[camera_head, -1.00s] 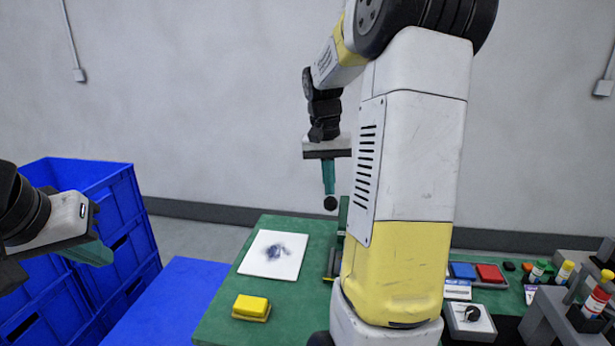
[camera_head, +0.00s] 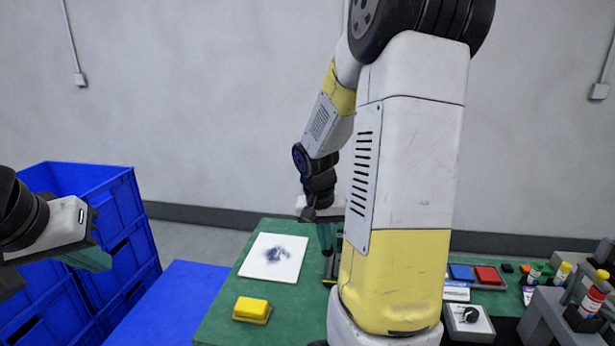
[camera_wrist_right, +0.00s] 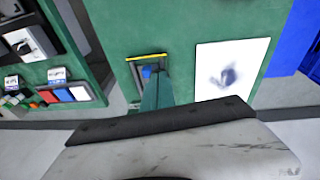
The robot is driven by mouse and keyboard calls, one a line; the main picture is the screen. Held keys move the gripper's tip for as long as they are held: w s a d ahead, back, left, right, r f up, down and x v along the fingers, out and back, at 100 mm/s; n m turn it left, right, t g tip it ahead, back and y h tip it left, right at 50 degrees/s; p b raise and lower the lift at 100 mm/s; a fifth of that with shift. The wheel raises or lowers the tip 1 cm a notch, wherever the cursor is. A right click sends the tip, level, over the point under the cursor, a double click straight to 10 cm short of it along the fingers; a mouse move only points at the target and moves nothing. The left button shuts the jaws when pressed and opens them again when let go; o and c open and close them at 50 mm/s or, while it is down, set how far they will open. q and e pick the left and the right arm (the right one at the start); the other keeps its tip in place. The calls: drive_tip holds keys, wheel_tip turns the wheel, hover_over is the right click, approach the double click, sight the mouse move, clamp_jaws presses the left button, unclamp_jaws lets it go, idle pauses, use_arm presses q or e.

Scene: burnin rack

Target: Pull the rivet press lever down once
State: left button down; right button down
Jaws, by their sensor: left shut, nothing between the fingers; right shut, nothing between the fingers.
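The rivet press (camera_head: 331,269) stands on the green bench, mostly hidden behind my right arm. In the right wrist view its dark base with a yellow front strip (camera_wrist_right: 147,57) and a blue part (camera_wrist_right: 147,70) shows beyond my fingers. I cannot make out the lever or its black knob now. My right gripper (camera_head: 325,252) is shut and points down at the press; its green fingers also show in the right wrist view (camera_wrist_right: 155,82). Whether they touch the lever is hidden. My left gripper (camera_head: 100,262) is shut and empty at the far left, away from the press.
A white board with a dark smudge (camera_head: 285,273) and a yellow block (camera_head: 252,308) lie on the bench left of the press. Blue crates (camera_head: 115,195) stand at the left. Blue and red trays (camera_head: 488,275), bottles and grey fixtures fill the right side.

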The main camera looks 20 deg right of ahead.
drive_tip(key=shift+s+a+f, duration=0.1)
drive_tip(key=shift+s+f, duration=0.15)
drive_tip(key=shift+f, duration=0.15)
drive_tip(key=r, duration=0.2)
drive_tip(key=w+r, duration=0.1)
drive_tip(key=r, duration=0.1)
drive_tip(key=s+a+r, duration=0.4)
drive_tip(key=r, duration=0.4)
drive_tip(key=shift+s+a+r, duration=0.15)
drive_tip(key=shift+s, duration=0.25)
idle(0.4)
drive_tip(key=s+a+r+n+t+y, duration=0.4)
drive_tip(key=s+a+r+n+t, duration=0.1)
drive_tip(key=s+a, duration=0.4)
drive_tip(key=shift+s+a+r+n, duration=0.15)
drive_tip(key=shift+a+r+n, duration=0.2)
drive_tip(key=shift+a+n, duration=0.2)
